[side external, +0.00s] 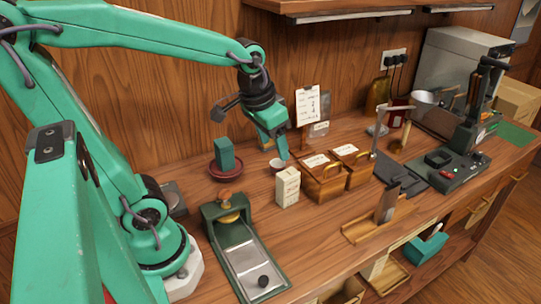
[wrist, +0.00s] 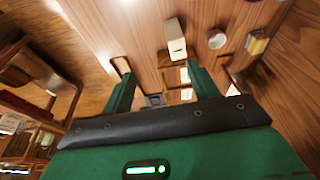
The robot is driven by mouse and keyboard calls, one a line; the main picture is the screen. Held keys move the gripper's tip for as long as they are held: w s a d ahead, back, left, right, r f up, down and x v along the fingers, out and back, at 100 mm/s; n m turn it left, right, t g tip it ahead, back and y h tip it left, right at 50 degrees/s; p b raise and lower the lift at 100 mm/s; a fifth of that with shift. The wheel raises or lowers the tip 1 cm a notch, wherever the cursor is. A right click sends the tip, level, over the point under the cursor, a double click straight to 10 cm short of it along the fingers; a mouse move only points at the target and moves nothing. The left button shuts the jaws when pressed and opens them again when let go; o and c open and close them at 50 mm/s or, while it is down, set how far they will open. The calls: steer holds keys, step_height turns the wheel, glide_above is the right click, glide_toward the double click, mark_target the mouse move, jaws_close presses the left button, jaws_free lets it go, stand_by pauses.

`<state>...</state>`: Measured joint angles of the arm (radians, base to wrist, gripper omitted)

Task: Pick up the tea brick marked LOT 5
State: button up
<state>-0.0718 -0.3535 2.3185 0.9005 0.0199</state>
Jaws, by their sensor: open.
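My gripper (side external: 281,152) hangs over the middle of the bench, its fingers pointing down near the small white cup (side external: 276,165). In the wrist view its two green fingers (wrist: 160,72) stand apart with nothing held between them. A cream block with small print (side external: 287,188) stands upright on the bench, below and in front of the gripper. A cream block (wrist: 176,38) also shows in the wrist view, beyond the fingers. A green block (side external: 225,153) stands on a dark red saucer (side external: 226,171) to the left. I cannot read a LOT 5 mark on any block.
Two wooden boxes with labels and handles (side external: 324,183) stand right of the cream block. A green press with a metal tray (side external: 240,250) lies front left. A clipboard sheet (side external: 308,105) stands behind. A wooden stand (side external: 380,222) is at the front right.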

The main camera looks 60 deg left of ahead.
mark_target(289, 173)
steer(key=w+a+f+g, duration=0.1)
steer(key=w+f, duration=0.1)
steer(key=f, duration=0.1)
steer(key=w+a+f+g, duration=0.1)
steer(key=w+f, duration=0.1)
steer(key=f, duration=0.1)
steer(key=w+a+f+g, duration=0.1)
steer(key=w+a+f, duration=0.1)
steer(key=w+f, duration=0.1)
steer(key=shift+w+n, duration=0.1)
steer(key=shift+n, duration=0.3)
steer(key=shift+f, duration=3.9)
steer(key=c, duration=1.1)
steer(key=shift+c, duration=0.2)
steer(key=shift+r, duration=0.15)
steer(key=shift+r, duration=0.9)
step_height(289, 173, up, 2)
steer(key=shift+d+r, duration=0.1)
steer(key=shift+r, duration=0.1)
steer(key=s+d+r, duration=0.4)
steer(key=d+r, duration=0.2)
steer(key=d, duration=0.4)
steer(key=shift+s+d+r, duration=0.2)
steer(key=shift+d+r, duration=0.1)
steer(key=shift+d, duration=0.1)
